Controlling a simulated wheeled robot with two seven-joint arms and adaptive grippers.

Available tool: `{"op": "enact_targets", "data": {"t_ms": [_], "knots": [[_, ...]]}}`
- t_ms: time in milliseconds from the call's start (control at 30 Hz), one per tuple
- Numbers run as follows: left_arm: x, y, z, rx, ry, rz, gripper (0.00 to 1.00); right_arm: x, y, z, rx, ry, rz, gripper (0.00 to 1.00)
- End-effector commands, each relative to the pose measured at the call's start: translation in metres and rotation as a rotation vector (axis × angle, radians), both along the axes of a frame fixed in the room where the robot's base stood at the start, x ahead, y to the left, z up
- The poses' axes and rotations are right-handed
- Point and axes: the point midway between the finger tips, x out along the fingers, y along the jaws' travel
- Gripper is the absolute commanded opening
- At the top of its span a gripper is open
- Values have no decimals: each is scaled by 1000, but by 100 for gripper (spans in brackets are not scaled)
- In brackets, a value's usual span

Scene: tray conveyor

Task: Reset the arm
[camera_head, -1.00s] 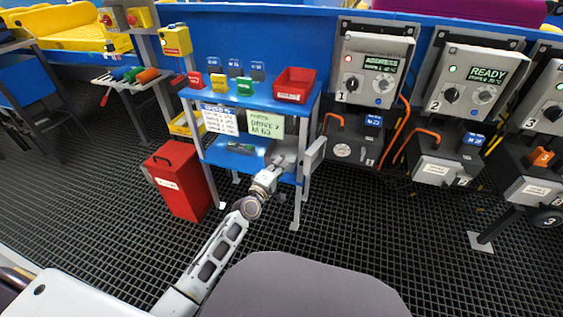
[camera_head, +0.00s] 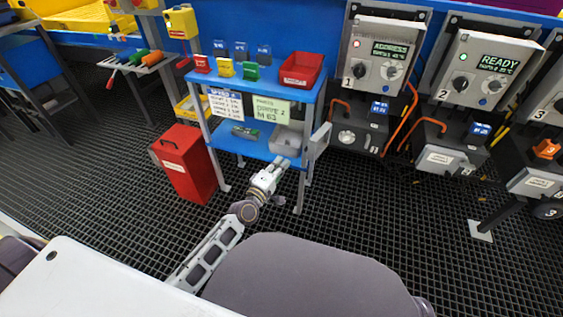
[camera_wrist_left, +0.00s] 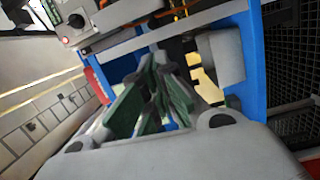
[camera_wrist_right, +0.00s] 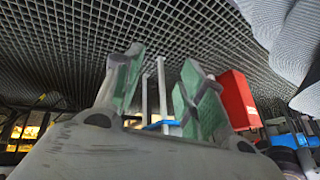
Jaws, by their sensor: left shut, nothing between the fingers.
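My left arm reaches forward to the blue shelf stand. My left gripper (camera_head: 280,163) is just in front of the lower blue shelf (camera_head: 255,148), near its right end. It is shut with nothing between its fingers. Its green-padded fingers (camera_wrist_left: 152,95) fill the middle of the left wrist view. A grey tray (camera_head: 287,141) sits on the lower shelf just beyond the fingertips. My right gripper (camera_wrist_right: 158,90) is open and empty in the right wrist view, its two green-padded fingers wide apart. The right arm does not show clearly in the head view.
A red box (camera_head: 185,165) stands on the floor left of the stand. The upper shelf holds a red bin (camera_head: 301,68) and several small coloured blocks. Control boxes (camera_head: 380,62) line the wall at right. The black grid floor (camera_head: 390,220) is clear in front.

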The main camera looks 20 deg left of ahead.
Motion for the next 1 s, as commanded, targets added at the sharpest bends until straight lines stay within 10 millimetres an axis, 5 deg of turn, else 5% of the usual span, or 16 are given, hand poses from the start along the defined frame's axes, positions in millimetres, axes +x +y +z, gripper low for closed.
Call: {"op": "enact_targets", "data": {"t_ms": [567,1000], "knots": [[-1,-2,0,8,3,-6,0,-7,-2,-7,-11,16,7,40],[-33,-42,-9,275,69,-182,0,-2,-15,7,-51,31,6,40]]}}
